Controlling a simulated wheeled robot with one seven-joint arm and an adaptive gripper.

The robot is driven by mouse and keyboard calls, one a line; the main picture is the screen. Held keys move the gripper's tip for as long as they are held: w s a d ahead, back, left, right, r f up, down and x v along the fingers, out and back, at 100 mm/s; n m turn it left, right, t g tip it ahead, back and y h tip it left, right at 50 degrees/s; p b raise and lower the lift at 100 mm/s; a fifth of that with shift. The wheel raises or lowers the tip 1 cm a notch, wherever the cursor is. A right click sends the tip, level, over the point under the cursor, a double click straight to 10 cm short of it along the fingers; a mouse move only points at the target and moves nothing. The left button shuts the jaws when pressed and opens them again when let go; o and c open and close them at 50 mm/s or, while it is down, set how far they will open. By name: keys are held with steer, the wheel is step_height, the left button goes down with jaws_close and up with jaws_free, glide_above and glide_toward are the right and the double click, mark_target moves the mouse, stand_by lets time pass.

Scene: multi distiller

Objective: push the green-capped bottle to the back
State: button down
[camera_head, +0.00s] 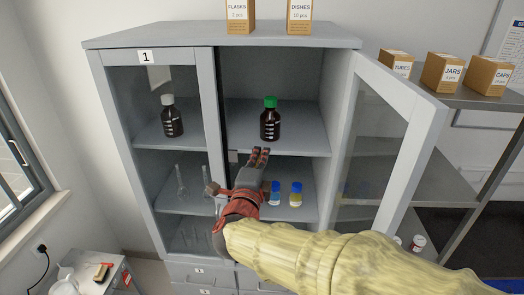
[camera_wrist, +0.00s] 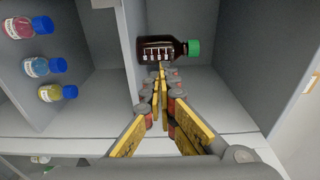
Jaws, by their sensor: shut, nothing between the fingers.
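The green-capped bottle (camera_head: 270,124) is dark brown and stands upright on the upper shelf of the cabinet, behind the open right door. In the wrist view the bottle (camera_wrist: 160,50) appears sideways, its green cap to the right. My gripper (camera_head: 260,152) is at the front edge of that shelf, in front of the bottle. Its fingers (camera_wrist: 161,72) are shut and empty, with the tips pointing at the bottle's body. The tips look very close to the bottle; I cannot tell whether they touch it.
The cabinet's open door (camera_head: 372,140) stands to the right of my arm. A white-capped brown bottle (camera_head: 172,118) is behind the closed left door. Small bottles (camera_head: 296,194) stand on the shelf below. Shelf space behind the green-capped bottle looks clear. Cardboard boxes (camera_head: 300,17) sit on top.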

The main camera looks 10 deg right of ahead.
mark_target(269, 129)
steer(key=p+x, duration=0.2)
steer(key=x, duration=1)
